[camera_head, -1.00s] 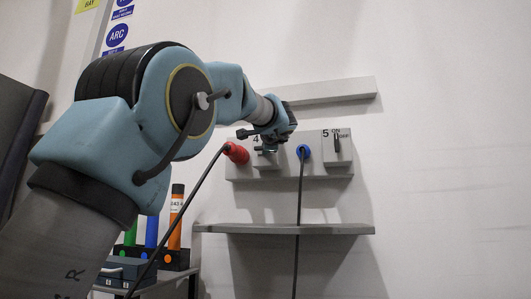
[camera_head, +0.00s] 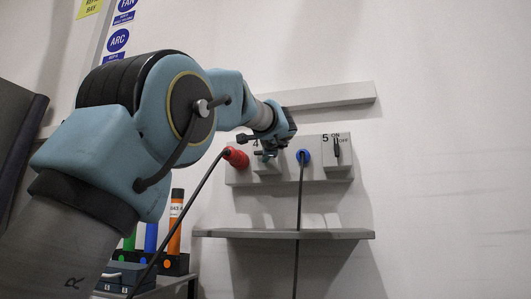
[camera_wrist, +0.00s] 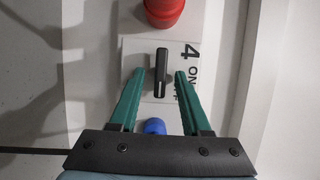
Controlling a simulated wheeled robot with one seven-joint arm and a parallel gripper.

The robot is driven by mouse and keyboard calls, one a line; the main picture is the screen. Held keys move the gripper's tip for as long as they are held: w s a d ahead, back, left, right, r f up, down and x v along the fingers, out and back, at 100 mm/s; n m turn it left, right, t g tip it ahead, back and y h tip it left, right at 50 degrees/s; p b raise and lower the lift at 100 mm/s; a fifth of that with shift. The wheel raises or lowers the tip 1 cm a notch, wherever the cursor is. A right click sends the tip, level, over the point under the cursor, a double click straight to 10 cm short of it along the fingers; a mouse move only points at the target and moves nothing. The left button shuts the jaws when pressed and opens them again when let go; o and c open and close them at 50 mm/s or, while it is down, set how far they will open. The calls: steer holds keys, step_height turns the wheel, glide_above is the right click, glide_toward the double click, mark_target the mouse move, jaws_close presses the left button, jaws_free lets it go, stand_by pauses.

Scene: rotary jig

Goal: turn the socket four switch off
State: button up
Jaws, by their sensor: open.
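The socket four switch is a black lever (camera_wrist: 161,73) on a pale plate marked 4 with ON and partly hidden OFF lettering in the wrist view. My gripper (camera_wrist: 160,74) is open, its green fingers on either side of the lever with a visible gap at each side.
A red plug (camera_head: 236,157) sits left of the switch and a blue plug (camera_head: 303,156) right of it, with cables hanging down. The socket five switch (camera_head: 337,148) is further right. A shelf (camera_head: 330,234) juts out below, and a rail (camera_head: 330,95) runs above.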

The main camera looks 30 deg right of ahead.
steer(key=b+v, duration=0.3)
steer(key=v, duration=0.8)
steer(key=shift+b, duration=0.3)
steer(key=shift+f, duration=0.1)
